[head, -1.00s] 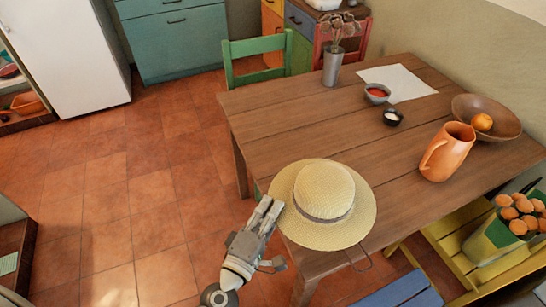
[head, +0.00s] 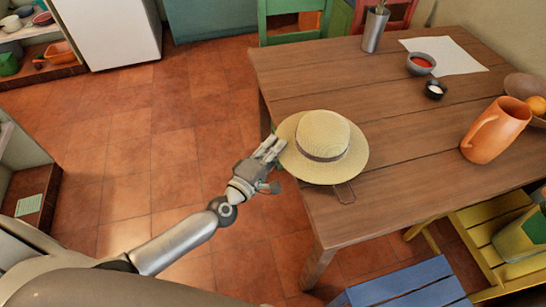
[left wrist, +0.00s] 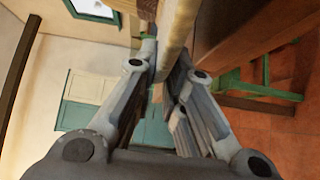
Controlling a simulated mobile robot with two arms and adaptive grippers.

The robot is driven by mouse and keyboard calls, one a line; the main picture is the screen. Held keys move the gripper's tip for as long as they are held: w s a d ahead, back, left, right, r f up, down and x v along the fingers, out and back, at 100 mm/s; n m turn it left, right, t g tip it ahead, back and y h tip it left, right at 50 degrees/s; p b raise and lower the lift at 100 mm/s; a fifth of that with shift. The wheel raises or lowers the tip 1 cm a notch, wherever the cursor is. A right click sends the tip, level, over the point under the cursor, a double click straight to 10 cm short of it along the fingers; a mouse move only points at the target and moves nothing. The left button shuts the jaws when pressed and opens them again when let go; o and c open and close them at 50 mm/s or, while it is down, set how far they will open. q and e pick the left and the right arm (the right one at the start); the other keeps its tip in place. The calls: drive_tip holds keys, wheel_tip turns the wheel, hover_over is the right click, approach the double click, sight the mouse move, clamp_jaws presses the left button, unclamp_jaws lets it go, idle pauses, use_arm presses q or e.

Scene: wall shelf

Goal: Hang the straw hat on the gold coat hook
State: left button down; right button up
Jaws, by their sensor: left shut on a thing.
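The straw hat (head: 324,137) is pale yellow with a grey-brown band and a wide round brim. In the head view it is crown up over the table's left edge. I cannot tell whether it touches the tabletop. A thin dark loop (head: 346,193) shows at its lower right brim. My left gripper (head: 272,150) is shut on the left side of the brim. In the left wrist view the brim (left wrist: 177,42) is edge-on between the fingers (left wrist: 165,72). The gold coat hook and my right gripper are not in view.
The wooden table (head: 420,160) holds an orange pitcher (head: 495,130), small bowls, a white sheet (head: 443,56) and a vase (head: 375,30). A blue seat (head: 405,283) and yellow chair (head: 490,235) stand at its front. Open tiled floor (head: 150,150) lies to the left.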

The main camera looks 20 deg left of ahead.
use_arm(q)
drive_tip(key=f, duration=0.1)
drive_tip(key=f+b, duration=0.1)
drive_tip(key=f, duration=0.1)
drive_tip(key=shift+w+a+f+b, duration=0.2)
drive_tip(key=shift+w+a+b, duration=0.05)
drive_tip(key=shift+w+b, duration=0.05)
drive_tip(key=c, duration=1.5)
unclamp_jaws()
drive_tip(key=v, duration=1.1)
